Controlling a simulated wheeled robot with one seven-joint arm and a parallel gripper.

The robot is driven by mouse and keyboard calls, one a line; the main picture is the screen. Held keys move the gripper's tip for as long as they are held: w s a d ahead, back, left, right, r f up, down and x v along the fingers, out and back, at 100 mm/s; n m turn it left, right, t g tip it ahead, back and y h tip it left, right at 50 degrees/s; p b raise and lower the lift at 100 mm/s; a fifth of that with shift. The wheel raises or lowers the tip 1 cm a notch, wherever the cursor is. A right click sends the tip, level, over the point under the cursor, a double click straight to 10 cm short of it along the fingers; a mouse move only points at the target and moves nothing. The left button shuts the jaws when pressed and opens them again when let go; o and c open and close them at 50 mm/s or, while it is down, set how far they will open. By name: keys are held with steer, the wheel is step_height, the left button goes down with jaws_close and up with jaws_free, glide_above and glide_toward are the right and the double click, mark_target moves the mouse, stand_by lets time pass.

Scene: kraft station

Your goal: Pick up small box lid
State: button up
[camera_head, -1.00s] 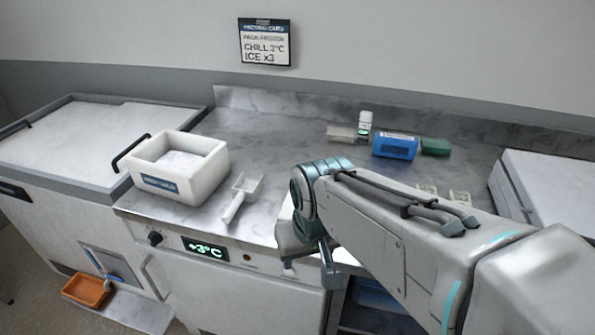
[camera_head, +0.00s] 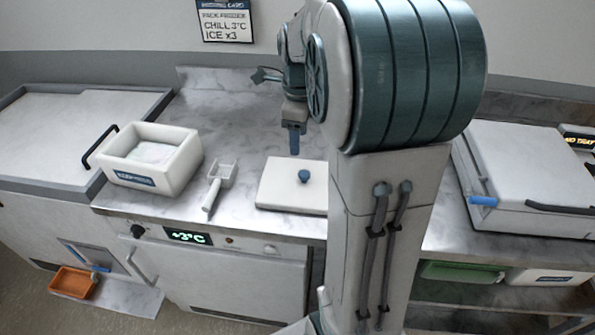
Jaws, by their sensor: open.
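A flat, white, square lid with a blue round knob (camera_head: 304,176) lies on the marble counter, near its front edge; I take it as the small box lid (camera_head: 275,190). My arm covers its right side or ends close beside it. My gripper (camera_head: 293,143) points down above and behind the knob in the picture, apart from it. Only a narrow blue fingertip shows edge-on. The gripper is open and seems empty.
A white open bin (camera_head: 178,170) with white contents and a white scoop (camera_head: 216,185) stand to the left. A large white lidded unit (camera_head: 515,165) is at the right. A green tray (camera_head: 462,272) sits on the shelf below. The counter behind the scoop is clear.

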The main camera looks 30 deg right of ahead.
steer(key=w+d+m, duration=0.2)
steer(key=m, duration=0.1)
steer(key=p, duration=0.1)
glide_above(304, 173)
steer(key=shift+m, duration=0.3)
steer(key=f, duration=0.8)
steer(key=shift+s+a+f, duration=0.2)
steer(key=shift+a+f, duration=0.05)
steer(key=shift+f, duration=0.05)
steer(key=shift+w+d+f+p, duration=0.15)
steer(key=shift+f+p, duration=0.3)
steer(key=shift+f, duration=0.8)
steer(key=shift+w+d+f+p, duration=0.15)
steer(key=shift+f+p, duration=0.25)
steer(key=shift+f, duration=0.85)
steer(key=shift+s, duration=0.1)
jaws_close()
